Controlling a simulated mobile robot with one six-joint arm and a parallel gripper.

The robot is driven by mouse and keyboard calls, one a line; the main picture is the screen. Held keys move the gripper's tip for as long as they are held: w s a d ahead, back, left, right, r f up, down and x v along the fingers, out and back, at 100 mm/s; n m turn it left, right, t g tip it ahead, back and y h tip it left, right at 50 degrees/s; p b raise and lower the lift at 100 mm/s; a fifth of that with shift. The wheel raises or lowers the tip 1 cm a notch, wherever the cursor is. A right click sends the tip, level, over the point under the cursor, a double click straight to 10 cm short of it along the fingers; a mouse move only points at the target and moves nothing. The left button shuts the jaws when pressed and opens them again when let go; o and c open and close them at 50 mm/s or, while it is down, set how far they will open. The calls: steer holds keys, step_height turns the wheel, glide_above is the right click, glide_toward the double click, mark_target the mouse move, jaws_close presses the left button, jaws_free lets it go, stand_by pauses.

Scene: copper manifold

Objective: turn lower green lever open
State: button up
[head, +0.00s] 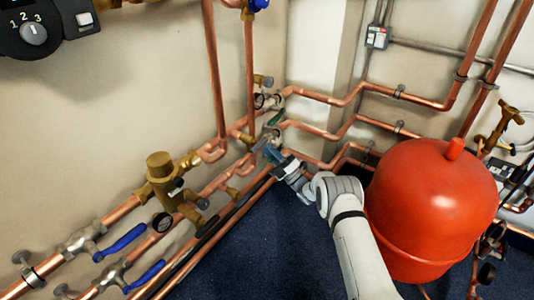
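A green lever (276,117) shows on the copper pipework in the corner, just above my gripper. A second, lower green lever cannot be made out clearly; the valve area there is small and partly covered by my gripper. My gripper (268,151) is at the end of my white arm, which reaches up from the bottom of the picture. Its bluish tip is close to the lower pipe fittings, below the visible green lever. Whether it touches anything there, and how far its fingers are apart, cannot be told.
A large red tank (432,205) stands right of my arm. Copper pipes (320,100) run along both walls. Two blue levers (122,242) and a brass valve (165,180) are at the left. The dark blue floor (265,250) is clear left of my arm.

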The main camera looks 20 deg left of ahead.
steer(key=o, duration=0.4)
steer(key=shift+f, duration=0.1)
steer(key=shift+s, duration=0.15)
steer(key=p+v, duration=0.2)
steer(key=v, duration=0.6)
